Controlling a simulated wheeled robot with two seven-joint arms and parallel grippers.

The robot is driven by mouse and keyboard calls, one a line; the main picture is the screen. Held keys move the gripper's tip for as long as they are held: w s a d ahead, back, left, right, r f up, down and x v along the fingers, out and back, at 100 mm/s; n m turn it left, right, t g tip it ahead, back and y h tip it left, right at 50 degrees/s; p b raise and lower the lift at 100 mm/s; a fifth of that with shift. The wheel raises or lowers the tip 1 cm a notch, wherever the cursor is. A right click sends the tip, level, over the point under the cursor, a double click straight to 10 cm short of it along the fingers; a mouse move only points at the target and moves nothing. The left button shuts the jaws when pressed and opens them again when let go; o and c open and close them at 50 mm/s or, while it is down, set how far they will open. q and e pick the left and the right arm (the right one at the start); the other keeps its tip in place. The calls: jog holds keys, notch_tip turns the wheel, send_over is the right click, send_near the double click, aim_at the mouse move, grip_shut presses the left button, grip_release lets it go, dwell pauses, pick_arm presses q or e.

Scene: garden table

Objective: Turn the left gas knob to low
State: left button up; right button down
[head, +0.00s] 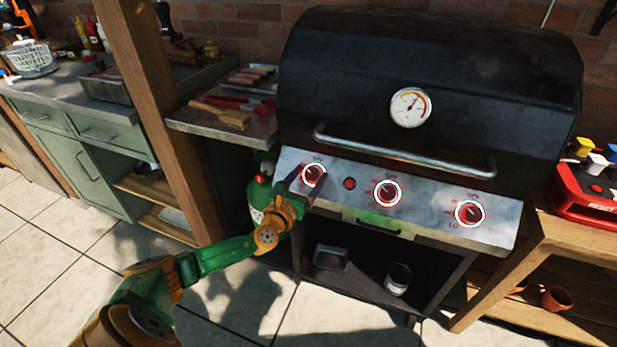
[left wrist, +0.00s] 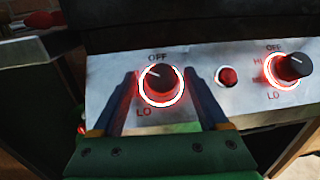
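The left gas knob (head: 314,174) is black with a lit white and red ring, at the left end of the grill's steel front panel. It also shows in the left wrist view (left wrist: 160,79), where its white mark points to the upper left. OFF is printed above it and LO below left; the left finger hides the rest of the scale. My left gripper (head: 303,182) is at this knob. In the left wrist view its fingers (left wrist: 162,76) are apart, one on each side of the knob, with gaps showing. Contact is not visible. My right gripper is out of view.
A red button (head: 349,183), a middle knob (head: 387,193) and a right knob (head: 469,213) share the panel. The lid handle (head: 400,152) runs above. A wooden post (head: 150,100) and a side shelf (head: 225,122) with tools stand left.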

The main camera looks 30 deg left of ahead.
pick_arm(q)
grip_shut()
